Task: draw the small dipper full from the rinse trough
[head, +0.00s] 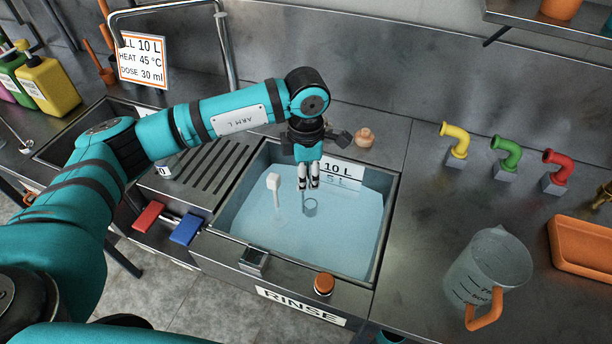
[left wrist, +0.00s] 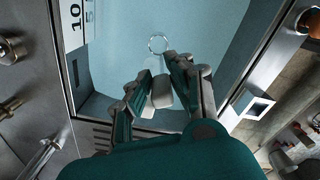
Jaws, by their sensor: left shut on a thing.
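The rinse trough (head: 228,222) is a steel basin of pale blue water, marked RINSE on its front. My left gripper (head: 308,184) points down over the water near the trough's middle, its fingers shut on the small dipper (head: 310,207). The dipper's round cup hangs below the fingertips and shows as a thin ring; I cannot tell how far it is under the surface or how full it is. In the left wrist view the dipper's ring (left wrist: 158,43) shows just beyond the fingertips (left wrist: 160,85), against the water. My right gripper is not in view.
A white-headed stick (head: 274,184) stands in the water left of the gripper. A 10 L level plate (head: 342,170) is on the back wall. A measuring jug (head: 487,262) and yellow, green and red spouts (head: 507,152) stand right. An orange-topped knob (head: 324,283) is at the front edge.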

